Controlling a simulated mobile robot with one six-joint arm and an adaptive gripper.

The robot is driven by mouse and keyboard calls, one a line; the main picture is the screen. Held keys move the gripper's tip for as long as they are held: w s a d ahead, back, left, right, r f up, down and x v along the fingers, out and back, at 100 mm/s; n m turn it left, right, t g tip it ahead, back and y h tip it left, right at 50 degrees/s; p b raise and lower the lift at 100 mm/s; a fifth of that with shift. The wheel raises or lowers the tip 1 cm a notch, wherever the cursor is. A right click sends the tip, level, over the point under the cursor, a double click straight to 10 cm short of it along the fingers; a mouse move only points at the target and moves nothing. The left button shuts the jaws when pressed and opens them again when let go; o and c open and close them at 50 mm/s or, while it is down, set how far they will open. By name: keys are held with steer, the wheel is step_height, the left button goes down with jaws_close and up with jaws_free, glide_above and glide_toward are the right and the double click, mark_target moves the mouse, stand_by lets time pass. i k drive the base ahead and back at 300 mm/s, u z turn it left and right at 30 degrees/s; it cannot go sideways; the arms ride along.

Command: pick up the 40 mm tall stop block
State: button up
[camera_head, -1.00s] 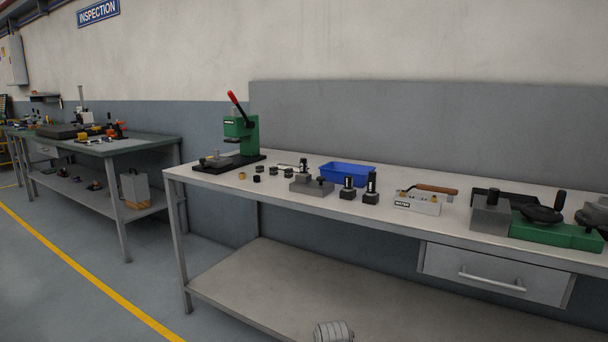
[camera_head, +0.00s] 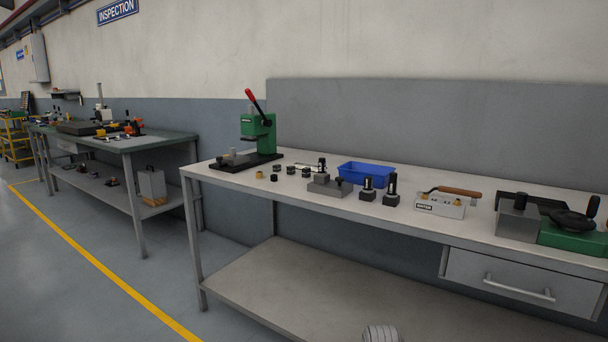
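Two small dark upright pieces stand side by side on the long light-topped bench: a left one (camera_head: 367,190) and a slightly taller right one (camera_head: 392,192). Each has a wider block-like base and a narrower dark upper part. A grey stepped block (camera_head: 329,187) lies just left of them. Several small dark pieces sit further left, among them one (camera_head: 305,172). No height marking is legible, so I cannot tell which piece is the 40 mm stop block. My gripper is not in view.
The bench (camera_head: 236,186) also carries a green press (camera_head: 258,132), a blue tray (camera_head: 366,174), a white block with a wooden-handled tool (camera_head: 440,205) and a green-based vise (camera_head: 572,238). A drawer (camera_head: 520,283) hangs below. Open floor (camera_head: 60,270) lies at left.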

mark_target(306, 172)
steer(key=z, duration=0.1)
steer(key=i, duration=1)
steer(key=u, duration=0.1)
